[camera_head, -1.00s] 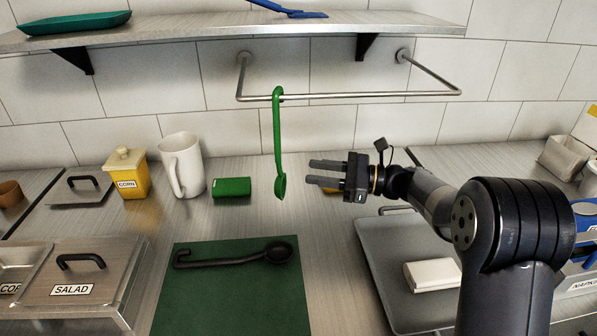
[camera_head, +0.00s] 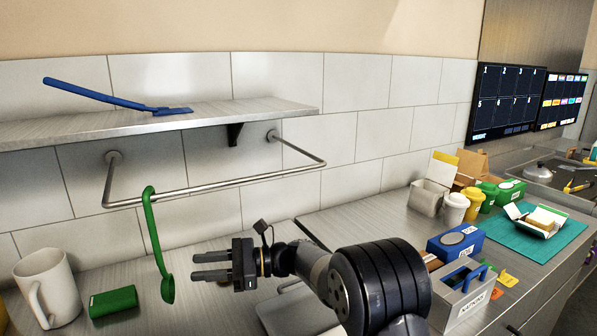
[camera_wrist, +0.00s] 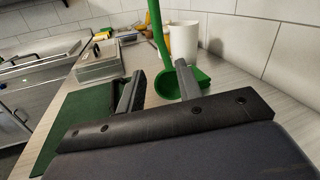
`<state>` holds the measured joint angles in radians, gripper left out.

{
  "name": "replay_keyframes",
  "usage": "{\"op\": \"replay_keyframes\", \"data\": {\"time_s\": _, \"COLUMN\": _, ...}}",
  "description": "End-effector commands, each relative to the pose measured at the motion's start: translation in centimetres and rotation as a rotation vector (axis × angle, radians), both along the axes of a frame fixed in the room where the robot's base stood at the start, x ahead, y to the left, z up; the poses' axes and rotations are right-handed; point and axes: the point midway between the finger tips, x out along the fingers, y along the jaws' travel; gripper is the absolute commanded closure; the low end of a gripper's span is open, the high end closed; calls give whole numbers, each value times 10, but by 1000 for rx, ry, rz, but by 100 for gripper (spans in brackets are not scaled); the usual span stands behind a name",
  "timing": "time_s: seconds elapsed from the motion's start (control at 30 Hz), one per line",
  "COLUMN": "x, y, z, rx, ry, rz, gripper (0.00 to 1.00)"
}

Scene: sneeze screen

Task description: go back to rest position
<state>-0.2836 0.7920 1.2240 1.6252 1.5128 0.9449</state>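My gripper (camera_head: 212,266) is held out to the left above the counter, fingers apart with nothing between them. In the wrist view my gripper (camera_wrist: 157,84) also shows its two fingers spread and empty. A green ladle (camera_head: 157,245) hangs by its hook from the wall rail (camera_head: 230,183), left of my fingertips. The ladle also shows in the wrist view (camera_wrist: 158,35), behind the right finger; I cannot tell the exact gap to it.
A white mug (camera_head: 47,287) and a green box (camera_head: 113,301) stand on the counter at left. A shelf (camera_head: 60,131) bears a blue spatula (camera_head: 115,98). At right are a napkin holder (camera_head: 466,296), a blue container (camera_head: 455,243) and a teal mat (camera_head: 563,246).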

Motion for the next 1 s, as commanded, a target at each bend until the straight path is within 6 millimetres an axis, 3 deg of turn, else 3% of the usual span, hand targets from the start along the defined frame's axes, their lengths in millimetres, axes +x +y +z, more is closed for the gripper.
{"op": "replay_keyframes", "data": {"time_s": 0.2, "x": -10, "y": 45, "z": 2, "rx": -1, "ry": 0, "rz": 4, "gripper": 66}}
{"op": "replay_keyframes", "data": {"time_s": 0.37, "x": -16, "y": 71, "z": 3, "rx": 0, "ry": 0, "rz": 2, "gripper": 66}}
{"op": "replay_keyframes", "data": {"time_s": 0.4, "x": -14, "y": 68, "z": 13, "rx": 1, "ry": -2, "rz": 0, "gripper": 66}}
{"op": "replay_keyframes", "data": {"time_s": 0.57, "x": -14, "y": 67, "z": 24, "rx": 0, "ry": -1, "rz": -1, "gripper": 66}}
{"op": "replay_keyframes", "data": {"time_s": 1.0, "x": -17, "y": 65, "z": 26, "rx": -1, "ry": -1, "rz": -1, "gripper": 66}}
